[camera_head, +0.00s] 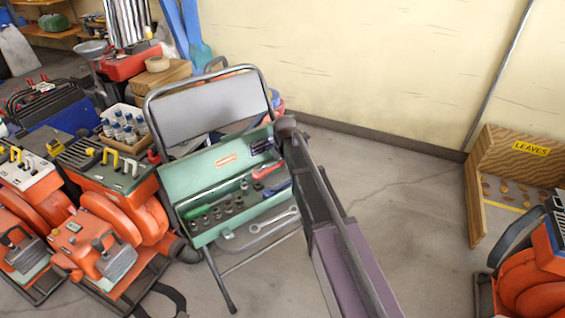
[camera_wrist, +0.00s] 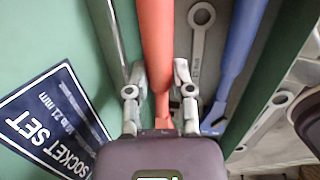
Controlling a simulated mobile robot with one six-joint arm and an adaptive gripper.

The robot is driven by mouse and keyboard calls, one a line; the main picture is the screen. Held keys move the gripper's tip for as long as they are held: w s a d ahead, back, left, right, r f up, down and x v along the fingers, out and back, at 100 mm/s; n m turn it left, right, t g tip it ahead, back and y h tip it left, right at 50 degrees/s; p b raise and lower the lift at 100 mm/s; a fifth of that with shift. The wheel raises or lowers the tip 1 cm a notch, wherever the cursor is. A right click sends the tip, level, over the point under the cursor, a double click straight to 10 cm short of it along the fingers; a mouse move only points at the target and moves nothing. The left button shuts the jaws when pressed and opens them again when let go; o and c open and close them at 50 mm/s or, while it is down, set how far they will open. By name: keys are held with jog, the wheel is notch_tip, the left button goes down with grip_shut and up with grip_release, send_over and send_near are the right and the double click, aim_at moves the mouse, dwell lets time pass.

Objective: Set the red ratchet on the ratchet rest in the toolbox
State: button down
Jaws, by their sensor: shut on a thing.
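The red ratchet (camera_wrist: 156,40) runs up the wrist view between the fingers of my gripper (camera_wrist: 159,80), which is shut on its handle. Its far end is out of that view. In the head view the red ratchet (camera_head: 266,171) shows inside the green toolbox (camera_head: 179,179), near the right end; my arm covers part of that end and hides the gripper. The toolbox stands open on a folding chair. I cannot make out the ratchet rest. The toolbox's green surface (camera_wrist: 85,20) is close around the ratchet in the wrist view.
A blue-handled tool (camera_wrist: 238,50) and a grey wrench (camera_wrist: 199,45) lie right of the ratchet. Several sockets (camera_head: 217,212) stand in the toolbox. A label (camera_wrist: 55,115) is at left.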

aim_at(283, 176)
jog(key=shift+f+b, duration=0.55)
jog(key=shift+f, duration=0.25)
jog(key=shift+f+b, duration=0.95)
dwell(1.7)
jog(key=shift+c, duration=2.1)
grip_release()
notch_tip(283, 176, up, 7)
jog(key=p, duration=0.7)
